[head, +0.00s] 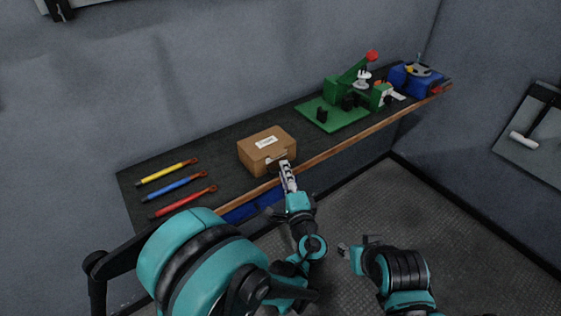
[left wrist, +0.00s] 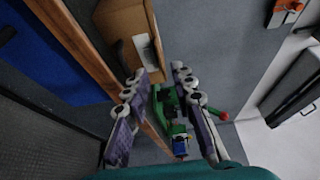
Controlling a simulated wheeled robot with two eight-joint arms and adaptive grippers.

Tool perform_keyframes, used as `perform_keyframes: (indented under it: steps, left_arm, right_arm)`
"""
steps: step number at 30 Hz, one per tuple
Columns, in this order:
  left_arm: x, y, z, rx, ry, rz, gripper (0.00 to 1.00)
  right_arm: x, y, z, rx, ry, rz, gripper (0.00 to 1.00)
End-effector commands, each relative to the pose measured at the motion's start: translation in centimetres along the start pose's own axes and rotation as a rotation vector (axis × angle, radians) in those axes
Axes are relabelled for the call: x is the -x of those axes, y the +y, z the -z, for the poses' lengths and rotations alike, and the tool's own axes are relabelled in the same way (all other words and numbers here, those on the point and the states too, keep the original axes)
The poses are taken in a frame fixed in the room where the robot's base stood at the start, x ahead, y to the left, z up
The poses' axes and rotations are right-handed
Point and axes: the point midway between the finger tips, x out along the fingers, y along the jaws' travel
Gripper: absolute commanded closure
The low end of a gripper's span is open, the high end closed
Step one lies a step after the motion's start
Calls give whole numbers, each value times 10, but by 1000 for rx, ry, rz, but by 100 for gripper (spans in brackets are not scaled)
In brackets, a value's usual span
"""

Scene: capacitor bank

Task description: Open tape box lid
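The tape box (head: 267,150) is a brown carton with a white label on its lid. It sits shut near the front edge of the dark workbench. In the left wrist view the box (left wrist: 120,22) is at the top, just past the fingertips. My left gripper (head: 286,168) is at the front right of the box; it looks close to its front face, but I cannot tell if it touches. In the left wrist view its two fingers (left wrist: 160,76) are apart with nothing between them. My right gripper (head: 357,243) is low, away from the bench, its fingers apart and empty.
Yellow (head: 167,171), blue (head: 175,186) and red (head: 183,202) handled tools lie left of the box. A green press (head: 340,108) with a red knob and a blue device (head: 415,79) stand to the right. The bench's wooden front edge (head: 350,142) runs below the box.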

Motion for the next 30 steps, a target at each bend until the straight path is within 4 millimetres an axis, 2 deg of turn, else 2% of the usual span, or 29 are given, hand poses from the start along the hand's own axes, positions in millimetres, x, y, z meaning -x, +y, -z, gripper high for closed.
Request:
perform_keyframes:
  steps: [3,9,13,21,24,30]
  left_arm:
    - [-22,2,-2,1,-4,-1,75]
    - [-50,2,-2,1,-3,-2,75]
    - [-58,1,-1,1,-1,-2,75]
    - [-60,0,-1,2,-1,-2,75]
    - [-60,0,-1,2,-1,-2,100]
    - [-60,0,-1,2,-1,-2,100]
  right_arm:
    - [-5,0,-4,0,0,0,60]
    - [-10,0,-8,0,0,0,60]
    - [-12,0,-8,0,0,0,60]
    - [-11,0,-8,0,0,0,60]
    - [-11,0,-8,0,0,0,60]
    - [-11,0,-8,0,0,0,60]
